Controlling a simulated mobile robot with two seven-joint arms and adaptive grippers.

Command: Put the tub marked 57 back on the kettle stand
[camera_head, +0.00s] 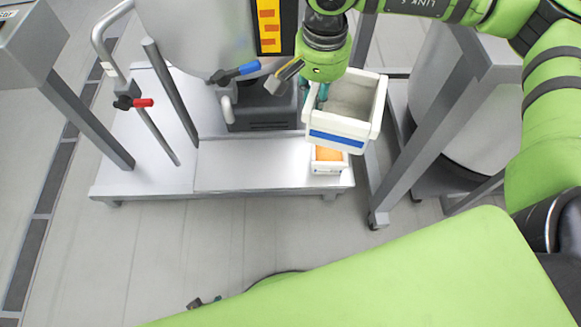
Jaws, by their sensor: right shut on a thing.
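My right gripper (318,92) is shut on the left wall of a white tub (338,143) with a blue label band on its front and pale grey filling. No number can be read on it. The tub is held upright, above the right front of the kettle stand (240,165), a grey metal platform. Below it, partly hidden by the held tub, a smaller-looking white tub with orange filling (329,155) stands at the stand's right end. What seems to be my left gripper (205,302) barely shows low in the picture, mostly hidden behind my green arm.
A big steel kettle (190,35) stands at the back of the platform, with a blue-handled valve (238,72) and a red-handled valve (133,103) on pipes. A grey wheeled frame (430,130) stands close on the right. The platform's front middle is bare.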

